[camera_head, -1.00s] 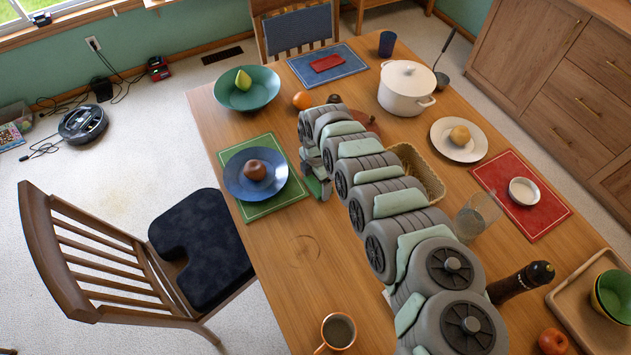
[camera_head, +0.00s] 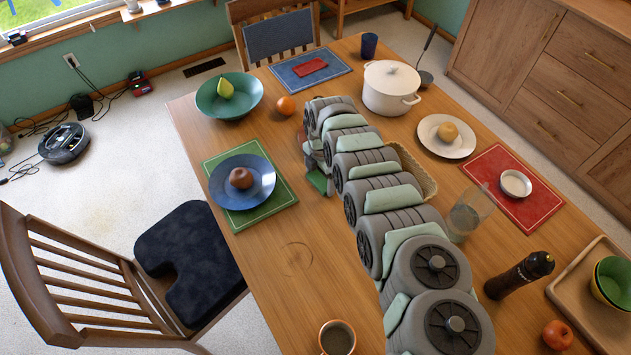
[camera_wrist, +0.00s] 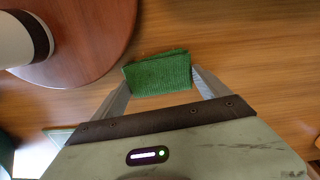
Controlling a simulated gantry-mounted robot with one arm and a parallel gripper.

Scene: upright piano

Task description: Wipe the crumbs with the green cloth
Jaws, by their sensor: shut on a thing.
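The green cloth (camera_wrist: 158,74) is a folded, ribbed bundle between the two fingers of my gripper (camera_wrist: 161,80) in the wrist view. The gripper is shut on it, over bare wood tabletop. In the head view, my arm runs up the middle of the table, and a small green patch (camera_head: 318,181) shows by its far end, right of the green placemat. I cannot tell whether that patch is cloth or gripper. I cannot make out any crumbs in either view; my arm hides part of the table.
A round reddish-brown board (camera_wrist: 95,35) with a white, dark-rimmed object (camera_wrist: 25,38) lies close to the gripper. The blue plate (camera_head: 222,187) with a fruit is left of my arm; a basket (camera_head: 421,178) and a glass (camera_head: 469,213) are right. Front-left wood is clear, with a mug (camera_head: 337,338) nearby.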

